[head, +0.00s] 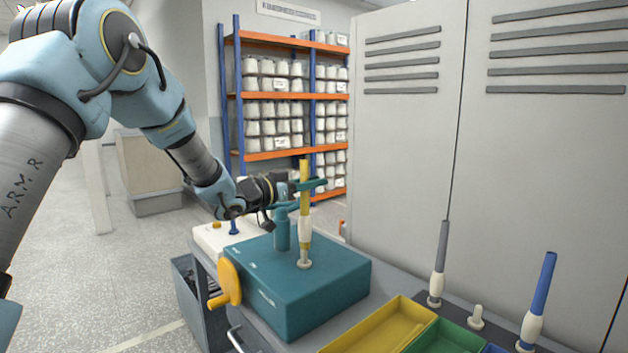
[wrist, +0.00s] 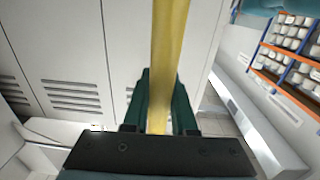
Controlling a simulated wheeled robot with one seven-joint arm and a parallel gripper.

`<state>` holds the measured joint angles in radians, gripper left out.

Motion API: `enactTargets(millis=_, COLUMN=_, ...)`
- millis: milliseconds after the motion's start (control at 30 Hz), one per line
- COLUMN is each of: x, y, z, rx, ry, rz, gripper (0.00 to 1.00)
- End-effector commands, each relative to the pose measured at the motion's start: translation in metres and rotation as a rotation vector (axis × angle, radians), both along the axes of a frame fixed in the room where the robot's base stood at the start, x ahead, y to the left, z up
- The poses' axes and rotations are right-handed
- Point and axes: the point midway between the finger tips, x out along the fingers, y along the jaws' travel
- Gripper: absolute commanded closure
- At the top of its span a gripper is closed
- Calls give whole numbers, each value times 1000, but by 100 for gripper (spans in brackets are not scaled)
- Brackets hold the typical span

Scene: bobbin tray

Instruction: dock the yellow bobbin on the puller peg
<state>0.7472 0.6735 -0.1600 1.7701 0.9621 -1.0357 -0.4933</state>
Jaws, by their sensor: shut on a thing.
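The yellow bobbin (head: 304,172) is a tall yellow tube with a cream lower section, upright above the teal machine box. My gripper (head: 306,186) is shut on its upper part. The wrist view shows the yellow tube (wrist: 168,60) between the green fingers (wrist: 160,112). I cannot tell whether the bobbin is fully down on the peg. The bobbin's lower end is outside the wrist view.
A teal post (head: 282,230) stands close left of the bobbin. A yellow crank (head: 228,283) is on the box's left side. To the right are a grey bobbin (head: 441,250), an empty peg (head: 477,314), a blue bobbin (head: 541,295), and yellow (head: 375,330) and green trays (head: 445,338).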

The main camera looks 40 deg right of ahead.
Motion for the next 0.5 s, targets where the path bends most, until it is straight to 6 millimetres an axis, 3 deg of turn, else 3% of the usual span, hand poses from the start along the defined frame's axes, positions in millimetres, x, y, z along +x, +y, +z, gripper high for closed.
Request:
enactTargets(millis=200, x=-1, y=0, z=-26, rx=0, ry=2, rz=-1, gripper=100)
enactTargets(millis=500, x=-1, y=-1, z=-31, rx=-1, ry=2, rz=-1, gripper=100)
